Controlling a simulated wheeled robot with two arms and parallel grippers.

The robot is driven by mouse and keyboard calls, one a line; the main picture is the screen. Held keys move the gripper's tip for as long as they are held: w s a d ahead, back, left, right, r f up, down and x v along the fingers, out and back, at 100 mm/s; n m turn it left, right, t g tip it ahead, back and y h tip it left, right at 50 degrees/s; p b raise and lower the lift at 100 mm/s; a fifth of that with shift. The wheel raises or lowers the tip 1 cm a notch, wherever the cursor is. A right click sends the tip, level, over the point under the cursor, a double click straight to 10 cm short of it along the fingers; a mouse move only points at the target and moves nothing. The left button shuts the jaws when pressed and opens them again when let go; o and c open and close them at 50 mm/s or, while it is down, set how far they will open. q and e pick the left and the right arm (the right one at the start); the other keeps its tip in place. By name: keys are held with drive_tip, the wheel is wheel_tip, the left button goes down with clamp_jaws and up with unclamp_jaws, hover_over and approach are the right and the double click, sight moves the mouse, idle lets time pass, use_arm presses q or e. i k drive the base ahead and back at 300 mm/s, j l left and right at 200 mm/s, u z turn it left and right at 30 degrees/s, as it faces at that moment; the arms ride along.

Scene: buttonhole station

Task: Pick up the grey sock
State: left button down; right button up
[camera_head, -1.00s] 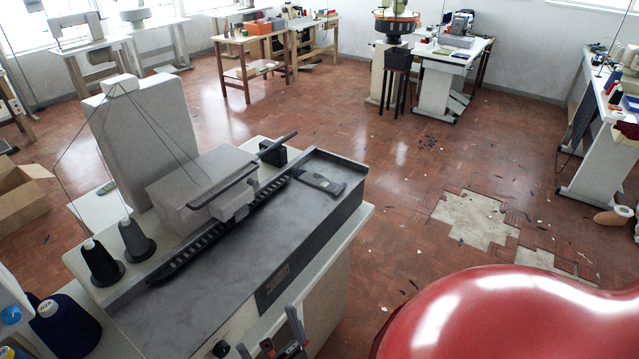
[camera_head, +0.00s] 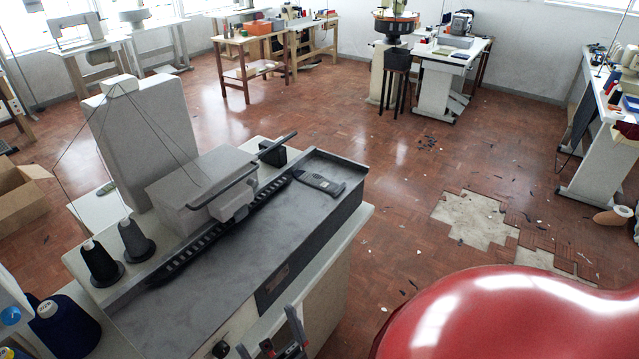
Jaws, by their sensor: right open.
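A small, flat, dark grey piece (camera_head: 320,184) lies on the grey bed of the buttonhole machine, near its far right end. It may be the grey sock, but its shape is too small to be sure. My right gripper (camera_head: 267,329) is at the bottom edge of the view, in front of the machine's near side. Its two fingers are spread, with nothing seen between them. It is well apart from the flat piece, nearer to me. The lower part of the gripper is cut off by the frame. My left gripper is not in view.
The buttonhole machine (camera_head: 215,285) fills the left and middle, with dark thread cones (camera_head: 101,263) at its left end. A cardboard box (camera_head: 22,200) stands at the far left. Open parquet floor (camera_head: 400,220) lies to the right, with a broken patch (camera_head: 475,219) and scattered scraps.

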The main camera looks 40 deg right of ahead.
sight(317, 181)
drive_tip(key=z, duration=1.3)
